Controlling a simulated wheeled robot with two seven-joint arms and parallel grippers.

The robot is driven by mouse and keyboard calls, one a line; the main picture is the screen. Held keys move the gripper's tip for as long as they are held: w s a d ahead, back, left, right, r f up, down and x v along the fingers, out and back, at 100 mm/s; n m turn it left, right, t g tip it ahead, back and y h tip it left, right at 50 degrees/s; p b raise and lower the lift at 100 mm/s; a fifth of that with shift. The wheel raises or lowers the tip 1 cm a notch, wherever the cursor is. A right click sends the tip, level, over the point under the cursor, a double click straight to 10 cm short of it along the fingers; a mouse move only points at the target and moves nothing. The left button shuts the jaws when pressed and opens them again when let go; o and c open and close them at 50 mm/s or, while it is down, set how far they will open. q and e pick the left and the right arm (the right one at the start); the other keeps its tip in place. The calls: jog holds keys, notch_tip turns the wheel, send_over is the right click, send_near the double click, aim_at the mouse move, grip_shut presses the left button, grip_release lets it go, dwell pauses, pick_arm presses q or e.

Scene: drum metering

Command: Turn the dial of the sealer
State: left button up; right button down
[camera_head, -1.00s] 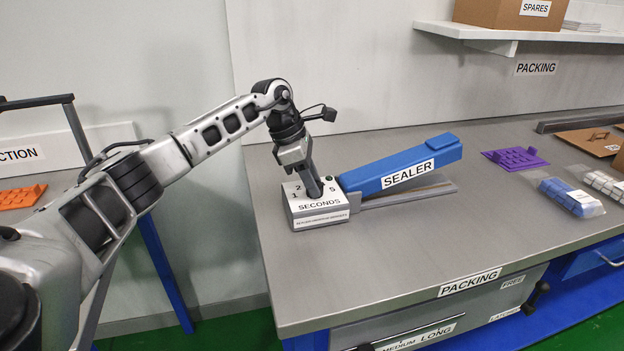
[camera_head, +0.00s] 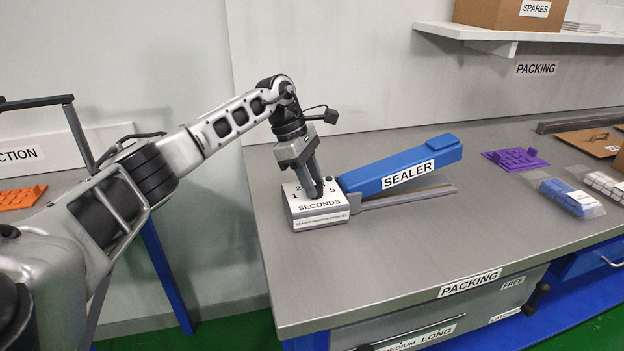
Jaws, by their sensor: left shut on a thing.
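The sealer is a light grey box (camera_head: 318,217) with a long blue arm (camera_head: 405,165) marked SEALER, standing on the grey packing bench. The box top carries the numbers 1, 2 and 5 and the word SECONDS. A small green spot (camera_head: 328,179) shows at its back right. My left gripper (camera_head: 314,191) points down onto the box top among the numbers, shut on the dial. The fingers hide the dial itself, so I cannot see its pointer. My right gripper is not in view.
The bench top (camera_head: 390,255) is clear in front of the sealer. A purple tray (camera_head: 514,158), bagged blue blocks (camera_head: 571,197) and bagged white blocks (camera_head: 604,183) lie to the right. A shelf (camera_head: 480,31) hangs above. An orange piece (camera_head: 22,196) lies at far left.

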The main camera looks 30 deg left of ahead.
pick_arm(q)
jog(key=o, duration=1)
jog(key=v, duration=1.6)
jog(key=shift+r, duration=0.1)
